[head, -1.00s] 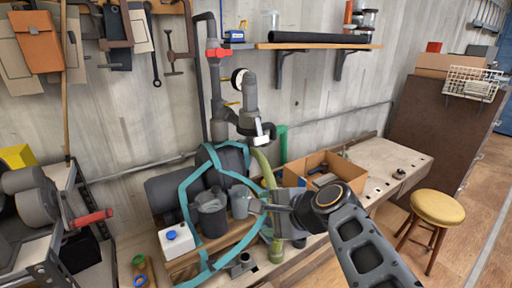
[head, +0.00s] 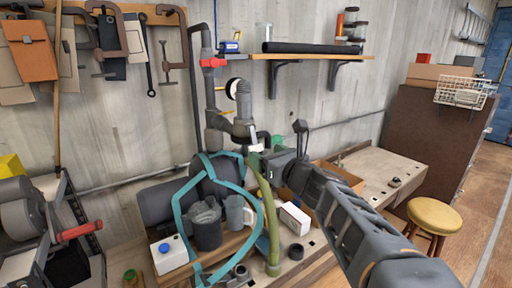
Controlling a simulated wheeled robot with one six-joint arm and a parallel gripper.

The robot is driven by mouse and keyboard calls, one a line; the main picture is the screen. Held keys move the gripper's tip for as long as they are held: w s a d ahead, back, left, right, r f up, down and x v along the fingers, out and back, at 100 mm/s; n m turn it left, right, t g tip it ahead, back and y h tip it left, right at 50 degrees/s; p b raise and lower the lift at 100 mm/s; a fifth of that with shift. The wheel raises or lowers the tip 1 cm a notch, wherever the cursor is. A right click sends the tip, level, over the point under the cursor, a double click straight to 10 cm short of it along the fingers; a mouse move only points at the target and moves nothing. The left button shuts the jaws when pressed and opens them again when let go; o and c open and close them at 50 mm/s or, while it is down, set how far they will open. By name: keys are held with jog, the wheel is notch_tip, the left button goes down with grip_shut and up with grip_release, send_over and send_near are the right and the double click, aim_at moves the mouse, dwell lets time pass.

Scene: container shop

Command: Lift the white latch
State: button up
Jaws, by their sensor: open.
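The white latch (head: 256,147) is a small pale piece at the lower end of the grey pipe fitting (head: 244,122) on the wall, below the round gauge. My gripper (head: 261,164) is raised close to the latch, just below and to its right in the picture. It is open, and nothing shows between its fingers. The fingertips are small and partly lost against the dark pipes and hose, so I cannot tell whether they touch the latch.
A teal hose (head: 178,219) loops around dark tanks on the bench. A green hose (head: 270,215) hangs below my gripper. A shelf (head: 325,57) is above right.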

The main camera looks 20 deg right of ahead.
aim_at(256, 147)
jog(key=shift+x, duration=2.85)
jog(key=c, duration=0.9)
jog(key=shift+r+p, duration=0.1)
jog(key=shift+p, duration=0.4)
